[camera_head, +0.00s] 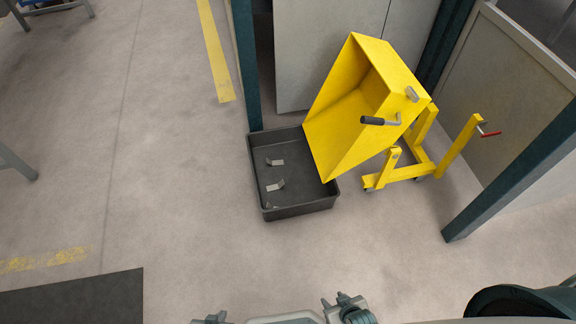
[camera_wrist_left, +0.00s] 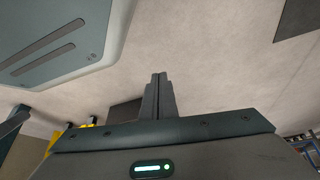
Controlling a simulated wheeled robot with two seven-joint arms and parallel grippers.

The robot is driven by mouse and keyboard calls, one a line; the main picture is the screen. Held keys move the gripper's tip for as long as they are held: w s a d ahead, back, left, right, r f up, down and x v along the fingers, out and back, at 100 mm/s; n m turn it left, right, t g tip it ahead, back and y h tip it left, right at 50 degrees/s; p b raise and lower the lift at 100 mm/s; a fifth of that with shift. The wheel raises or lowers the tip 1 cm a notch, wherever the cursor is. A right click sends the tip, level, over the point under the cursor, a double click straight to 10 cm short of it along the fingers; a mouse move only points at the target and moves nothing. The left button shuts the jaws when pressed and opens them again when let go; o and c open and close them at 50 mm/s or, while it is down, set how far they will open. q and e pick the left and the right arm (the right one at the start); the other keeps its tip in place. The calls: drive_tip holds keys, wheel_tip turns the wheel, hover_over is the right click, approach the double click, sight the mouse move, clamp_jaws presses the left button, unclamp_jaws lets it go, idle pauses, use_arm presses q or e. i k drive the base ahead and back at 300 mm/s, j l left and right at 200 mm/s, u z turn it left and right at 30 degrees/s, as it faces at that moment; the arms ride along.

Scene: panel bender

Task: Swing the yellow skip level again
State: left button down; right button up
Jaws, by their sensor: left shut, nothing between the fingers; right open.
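The yellow skip (camera_head: 345,115) is tipped steeply on its yellow wheeled frame (camera_head: 408,172), its open mouth facing down and left over a dark tray (camera_head: 305,209). A black-gripped crank handle (camera_head: 378,121) and a small grey fitting (camera_head: 411,94) are on its side. A red-tipped lever (camera_head: 489,134) is on the frame's upright post. In the left wrist view my left gripper (camera_wrist_left: 158,78) is shut and empty, with floor around its tips. A little yellow (camera_wrist_left: 86,122) shows behind it, mostly hidden.
Several small grey metal pieces (camera_head: 275,184) lie in the tray. A dark green post (camera_head: 243,70) stands behind the tray, another (camera_head: 520,185) right of the frame. Grey panels (camera_head: 320,50) stand behind the skip. The floor left of the tray is clear; a dark mat (camera_head: 75,300) lies front left.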

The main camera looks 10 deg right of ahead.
sight(369, 97)
drive_tip(key=i+l, duration=0.1)
drive_tip(key=i, duration=0.2)
drive_tip(key=i+l, duration=0.15)
drive_tip(key=i+z, duration=0.1)
drive_tip(key=z, duration=1.5)
